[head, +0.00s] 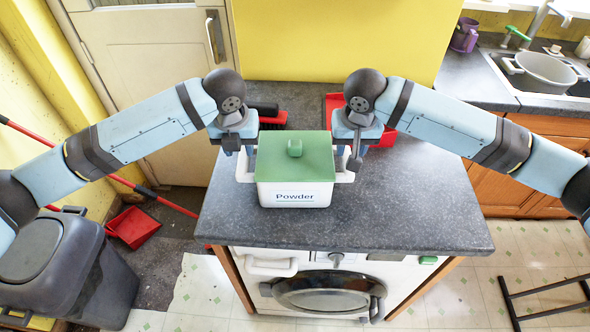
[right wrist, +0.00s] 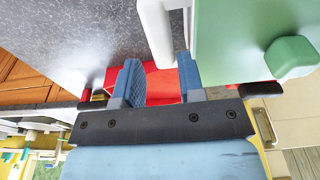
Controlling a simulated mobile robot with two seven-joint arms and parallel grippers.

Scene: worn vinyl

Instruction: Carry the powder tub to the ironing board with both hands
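The powder tub (head: 295,194) is white with a green lid (head: 290,157) and stands upright on the dark counter (head: 400,205). It has a white handle on each side. My left gripper (head: 240,160) is at the tub's left handle, and its fingers look apart. My right gripper (head: 348,162) is at the right handle. In the right wrist view the blue fingers of my right gripper (right wrist: 158,70) are open, with the end of the white handle (right wrist: 157,30) near and between their tips. Neither gripper visibly clamps a handle. I see no ironing board for certain.
A red tray (head: 332,103) and a dark brush (head: 265,112) lie behind the tub. A washing machine (head: 325,290) is under the counter. A bin (head: 65,270) and a red dustpan (head: 133,227) stand left on the floor. Dark metal legs (head: 545,290) show at lower right.

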